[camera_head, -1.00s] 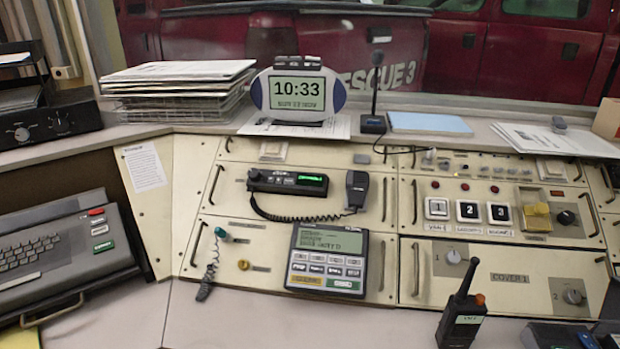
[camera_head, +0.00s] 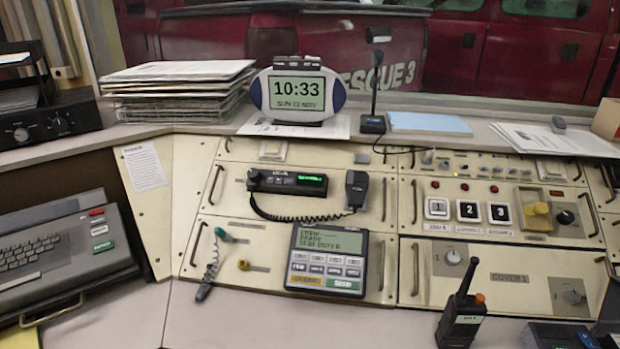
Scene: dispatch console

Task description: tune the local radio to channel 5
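A black radio unit (camera_head: 288,181) with a small lit green display (camera_head: 312,180) and a knob (camera_head: 254,176) at its left end is set in the upper part of the cream console panel. The characters on its display are too small to read. Its microphone (camera_head: 357,189) hangs at its right on a coiled cord. A black handheld radio (camera_head: 462,318) with an antenna and an orange knob stands upright at the front right. I cannot tell which of the two is the local radio. Neither gripper shows in the head view.
A grey keypad terminal (camera_head: 327,262) sits below the radio unit. Buttons marked 1, 2 and 3 (camera_head: 468,210) are to the right. A clock (camera_head: 297,95) reading 10:33 and stacked papers (camera_head: 178,88) stand on the ledge. The desk front (camera_head: 260,320) is clear.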

